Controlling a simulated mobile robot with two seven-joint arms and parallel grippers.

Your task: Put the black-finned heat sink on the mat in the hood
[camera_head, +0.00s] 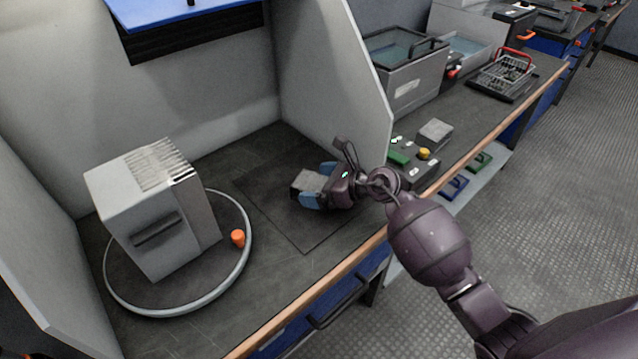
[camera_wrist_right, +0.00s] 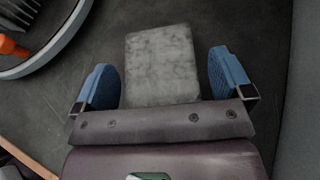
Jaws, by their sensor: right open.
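A plain grey block (camera_head: 306,181) lies on the dark square mat (camera_head: 290,226) inside the hood. Its visible face is mottled grey, and I see no black fins on it, so I cannot tell if it is the heat sink. My right gripper (camera_head: 317,184) is open, with its blue fingers on either side of the block. In the right wrist view the block (camera_wrist_right: 162,65) sits between the fingers, with a clear gap on each side. Its near end is hidden by the gripper body. My left gripper is not in view.
A large pale box with ridges on top (camera_head: 155,210) stands on a round rimmed turntable (camera_head: 235,275) to the left, beside an orange knob (camera_head: 238,237). The hood's side wall (camera_head: 345,75) rises close behind my right gripper. Trays and a basket (camera_head: 505,75) stand beyond.

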